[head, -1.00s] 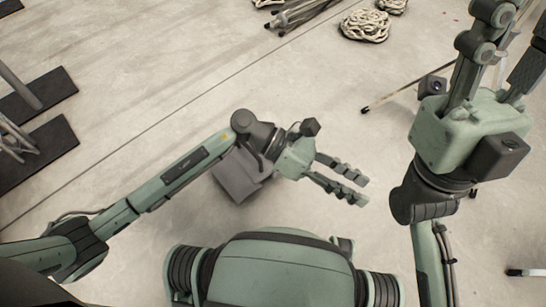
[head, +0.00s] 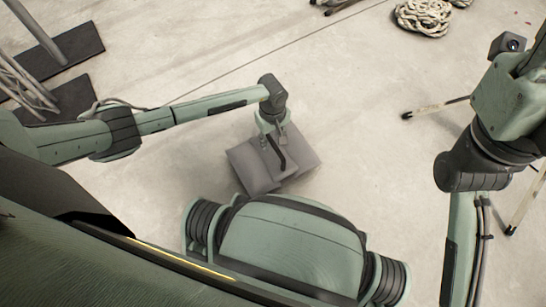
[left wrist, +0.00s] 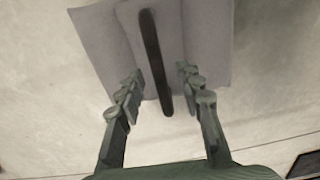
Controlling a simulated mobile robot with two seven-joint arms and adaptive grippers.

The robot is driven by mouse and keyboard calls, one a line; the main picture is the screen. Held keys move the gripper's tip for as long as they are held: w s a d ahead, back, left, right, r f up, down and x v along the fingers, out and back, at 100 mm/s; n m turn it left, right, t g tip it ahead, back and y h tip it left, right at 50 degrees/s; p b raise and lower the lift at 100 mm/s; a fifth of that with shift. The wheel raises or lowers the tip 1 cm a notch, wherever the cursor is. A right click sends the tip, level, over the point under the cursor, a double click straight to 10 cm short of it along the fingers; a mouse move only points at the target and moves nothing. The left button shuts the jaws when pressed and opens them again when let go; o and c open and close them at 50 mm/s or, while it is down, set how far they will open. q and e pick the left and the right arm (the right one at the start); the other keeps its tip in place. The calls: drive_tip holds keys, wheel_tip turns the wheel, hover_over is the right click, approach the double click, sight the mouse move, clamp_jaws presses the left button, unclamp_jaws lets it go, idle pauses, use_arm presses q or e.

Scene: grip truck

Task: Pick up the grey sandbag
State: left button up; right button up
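The grey sandbag (head: 254,170) lies on the floor in front of my body, two padded halves with a dark strap handle across the middle. It also shows in the left wrist view (left wrist: 205,40), with its dark handle (left wrist: 152,50) running between the fingers. My left gripper (head: 275,145) points down over the sandbag's middle. In the left wrist view its two fingers (left wrist: 157,85) are spread apart, one on each side of the handle, not closed on it. My right arm is raised at the right; its fingers are outside the head view.
Coiled rope (head: 424,18) lies on the floor at the top. Dark base plates (head: 62,50) with poles stand at the upper left. Thin stand legs (head: 436,106) reach across the floor near my right arm. The floor around the sandbag is clear.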

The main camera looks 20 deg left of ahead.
use_arm(q)
wheel_tip(320, 180, down, 2)
drive_tip(key=shift+f, duration=0.1)
clamp_jaws()
idle(0.5)
drive_tip(key=shift+w+d+r, duration=0.15)
drive_tip(key=shift+w+r, duration=0.1)
drive_tip(key=shift+r, duration=0.05)
